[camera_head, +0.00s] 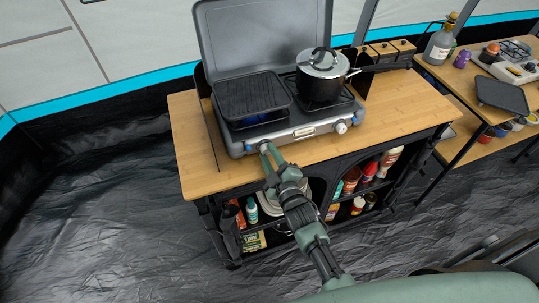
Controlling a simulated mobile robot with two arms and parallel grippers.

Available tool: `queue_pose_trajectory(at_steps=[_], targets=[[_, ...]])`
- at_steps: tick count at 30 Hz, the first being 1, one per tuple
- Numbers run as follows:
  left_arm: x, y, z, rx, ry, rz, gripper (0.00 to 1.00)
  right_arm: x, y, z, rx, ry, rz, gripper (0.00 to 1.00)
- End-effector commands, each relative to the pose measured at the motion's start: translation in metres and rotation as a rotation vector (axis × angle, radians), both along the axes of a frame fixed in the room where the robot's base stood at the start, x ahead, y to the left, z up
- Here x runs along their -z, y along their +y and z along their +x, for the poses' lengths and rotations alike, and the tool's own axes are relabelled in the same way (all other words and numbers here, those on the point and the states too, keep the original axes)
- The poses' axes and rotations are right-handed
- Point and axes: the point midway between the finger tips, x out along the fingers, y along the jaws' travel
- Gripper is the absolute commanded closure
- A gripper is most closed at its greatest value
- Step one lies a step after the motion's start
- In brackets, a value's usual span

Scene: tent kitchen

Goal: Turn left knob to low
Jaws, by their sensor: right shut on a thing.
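A grey camping stove (318,133) with its lid raised stands on a wooden-topped table. A white right knob (341,128) shows on its front panel. My right gripper (267,148) is at the left end of the front panel, where the left knob sits. The fingers are closed around the left knob, which they mostly hide, so its setting cannot be read. A dark griddle (251,94) lies on the left burner, with a blue flame showing under its front edge. My left gripper is not in view.
A lidded pot (322,75) stands on the right burner, its handle pointing right. The wooden table (395,112) has free room to the right of the stove. Shelves below hold several bottles and cans. A second table (455,78) stands at the right with a bottle (439,44) and a dark pan (502,96).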

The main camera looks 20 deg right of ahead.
Motion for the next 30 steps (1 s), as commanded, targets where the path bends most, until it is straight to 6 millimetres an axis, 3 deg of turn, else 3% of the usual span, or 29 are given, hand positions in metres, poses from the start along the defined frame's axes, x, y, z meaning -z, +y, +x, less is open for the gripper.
queue_pose_trajectory(at_steps=[12, 30], targets=[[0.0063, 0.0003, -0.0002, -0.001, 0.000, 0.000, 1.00, 0.0009, 0.0006, -0.0005, -0.001, -0.008, -0.256, 1.00], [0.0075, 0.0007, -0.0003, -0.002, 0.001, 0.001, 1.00, 0.0005, 0.0006, -0.0007, -0.001, -0.009, -0.322, 1.00]])
